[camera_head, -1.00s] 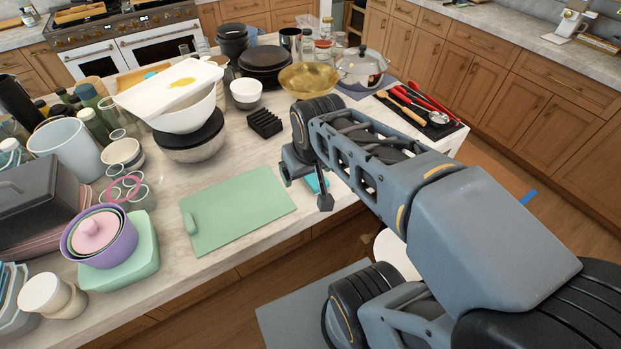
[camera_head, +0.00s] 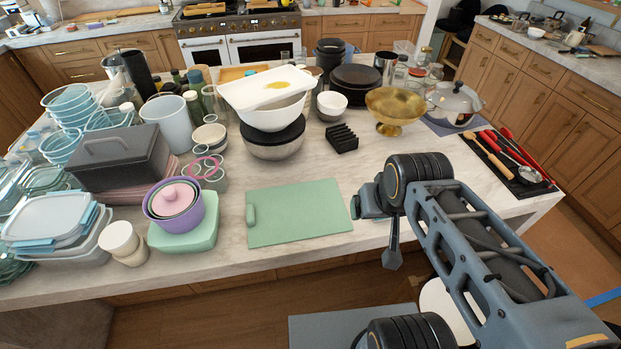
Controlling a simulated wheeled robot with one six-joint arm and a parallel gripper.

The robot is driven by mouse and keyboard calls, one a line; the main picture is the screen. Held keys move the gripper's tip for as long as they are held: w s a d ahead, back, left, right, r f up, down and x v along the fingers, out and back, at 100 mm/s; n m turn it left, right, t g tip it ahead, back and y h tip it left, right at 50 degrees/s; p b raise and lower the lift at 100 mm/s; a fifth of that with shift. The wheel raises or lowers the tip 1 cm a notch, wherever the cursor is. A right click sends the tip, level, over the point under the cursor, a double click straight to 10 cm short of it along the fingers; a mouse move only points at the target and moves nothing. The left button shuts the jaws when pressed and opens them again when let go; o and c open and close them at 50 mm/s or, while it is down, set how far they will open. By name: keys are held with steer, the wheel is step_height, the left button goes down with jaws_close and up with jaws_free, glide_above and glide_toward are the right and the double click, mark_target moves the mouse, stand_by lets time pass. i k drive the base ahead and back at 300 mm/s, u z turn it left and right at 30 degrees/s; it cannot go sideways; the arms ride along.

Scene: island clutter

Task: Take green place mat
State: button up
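A flat pale green mat (camera_head: 300,213) lies on the front middle of the marble island. It looks like a thin board, with a raised oval or slot near its left edge, and nothing rests on it. My gripper (camera_head: 378,236) hangs just to the right of the mat, near the island's front edge and apart from it in the picture. A dark finger points downward there; the arm partly hides the other side, so I cannot tell its opening. No held object shows.
A purple pot (camera_head: 175,204) on a green container (camera_head: 183,238) stands left of the mat. Behind it are a steel bowl (camera_head: 274,149), a black rack (camera_head: 341,138) and a gold bowl (camera_head: 394,106). A utensil mat (camera_head: 510,178) lies right. Counter around the mat is clear.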

mark_target(290, 212)
steer(key=k, duration=1)
steer(key=u, duration=1.75)
steer(key=i, duration=1.65)
steer(key=z, duration=1.75)
